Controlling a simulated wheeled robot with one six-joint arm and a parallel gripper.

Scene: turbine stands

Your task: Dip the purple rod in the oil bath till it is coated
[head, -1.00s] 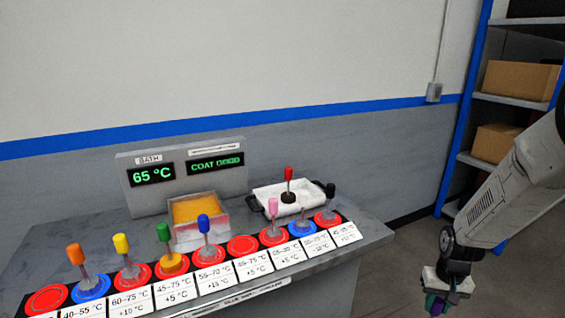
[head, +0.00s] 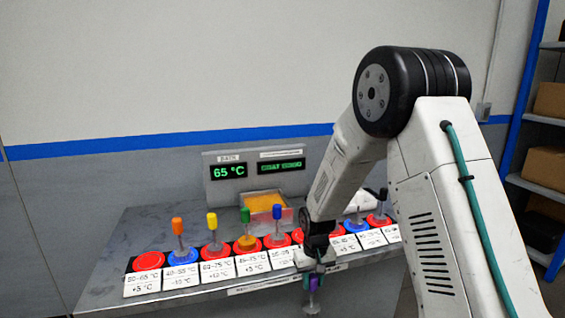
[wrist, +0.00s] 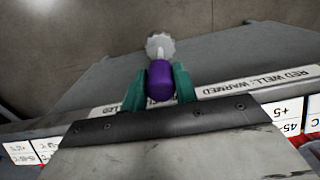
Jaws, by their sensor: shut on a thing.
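My gripper (head: 312,281) hangs in front of the bench's front edge. In the wrist view its green fingertips (wrist: 159,88) are shut on the purple rod (wrist: 159,78), one on each side of its purple head. The rod's grey lower end (wrist: 161,44) shows beyond the fingers. In the head view the purple rod (head: 315,284) points down, below the bench top's level in the picture. The oil bath (head: 264,203) is an amber-filled open box at the back of the bench. Its panel (head: 258,166) reads 65 °C, with a green COAT line beside it.
A row of red and blue wells with temperature cards (head: 216,269) lines the bench front. Orange (head: 178,230), yellow (head: 212,226), green (head: 245,220), blue (head: 277,217) and black (head: 383,200) handled rods stand there. Shelves (head: 545,150) stand at right.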

